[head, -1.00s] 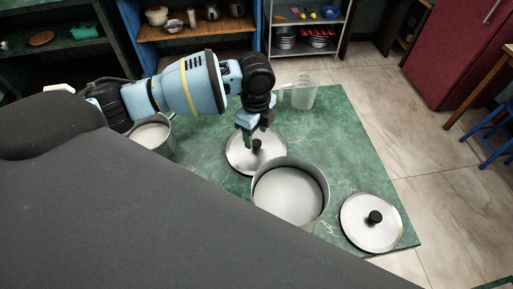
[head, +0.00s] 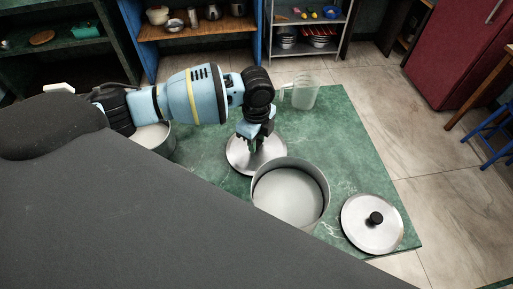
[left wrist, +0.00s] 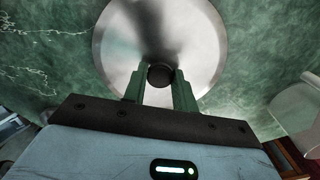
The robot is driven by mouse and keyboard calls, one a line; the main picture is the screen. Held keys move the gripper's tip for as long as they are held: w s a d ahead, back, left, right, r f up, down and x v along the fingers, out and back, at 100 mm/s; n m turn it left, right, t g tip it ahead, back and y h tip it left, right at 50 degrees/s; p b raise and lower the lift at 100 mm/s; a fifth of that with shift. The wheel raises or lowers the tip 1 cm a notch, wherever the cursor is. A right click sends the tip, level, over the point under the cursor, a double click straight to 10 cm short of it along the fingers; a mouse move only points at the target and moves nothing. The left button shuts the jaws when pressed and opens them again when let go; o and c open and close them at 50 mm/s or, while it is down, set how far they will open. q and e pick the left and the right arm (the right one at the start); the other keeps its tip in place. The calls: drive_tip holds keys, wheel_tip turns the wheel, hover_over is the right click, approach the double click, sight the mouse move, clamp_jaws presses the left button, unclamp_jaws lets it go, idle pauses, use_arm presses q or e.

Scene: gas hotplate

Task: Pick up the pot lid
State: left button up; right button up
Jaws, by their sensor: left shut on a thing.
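A round silver pot lid (head: 238,158) with a black knob lies on the green table, behind the large pot. My left gripper (head: 256,146) is over its middle, pointing down, and is shut on the knob. In the left wrist view the black knob (left wrist: 160,75) sits between the two green fingers, with the lid's disc (left wrist: 205,50) beyond it. A second silver lid (head: 358,232) with a black knob lies at the table's right front corner. My right gripper is not in view.
A large open pot (head: 290,196) stands close in front of the held lid. Another pot (head: 154,138) stands at the left, partly behind my arm. A clear jug (head: 304,92) stands at the back. The green table (head: 345,135) is clear toward the right.

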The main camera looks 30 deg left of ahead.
use_arm(q)
drive_tip(key=shift+r, duration=0.1)
wheel_tip(320, 180, up, 10)
drive_tip(key=shift+p, duration=0.4)
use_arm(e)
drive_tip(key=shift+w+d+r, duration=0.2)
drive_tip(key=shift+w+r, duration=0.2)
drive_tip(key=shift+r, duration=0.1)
